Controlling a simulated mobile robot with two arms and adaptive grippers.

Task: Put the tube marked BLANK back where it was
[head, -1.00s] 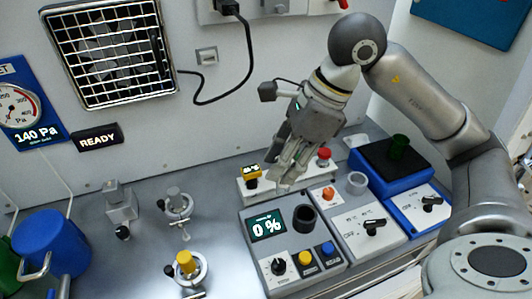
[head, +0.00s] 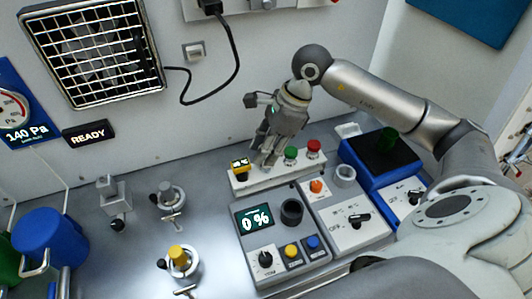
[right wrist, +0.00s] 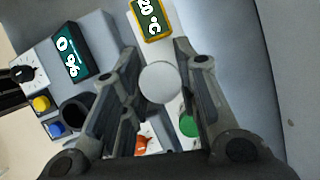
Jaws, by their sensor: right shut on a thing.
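My right gripper (head: 266,163) is at the white rack (head: 250,184), between the yellow-framed temperature display (head: 240,165) and a green-capped tube (head: 290,153). In the right wrist view its fingers (right wrist: 158,95) are shut on a white-capped tube (right wrist: 158,82), seen from above. No BLANK mark is readable, and the tube's body is hidden under its cap. I cannot tell whether its lower end is in a rack hole. A red-capped tube (head: 314,147) stands at the rack's right end. My left gripper is not in view.
In front of the rack stand a grey instrument showing 0 % (head: 255,218) with a dark round well (head: 291,211), and a unit with an orange button (head: 317,186). A blue unit (head: 370,160) is at right. The wall is close behind the rack.

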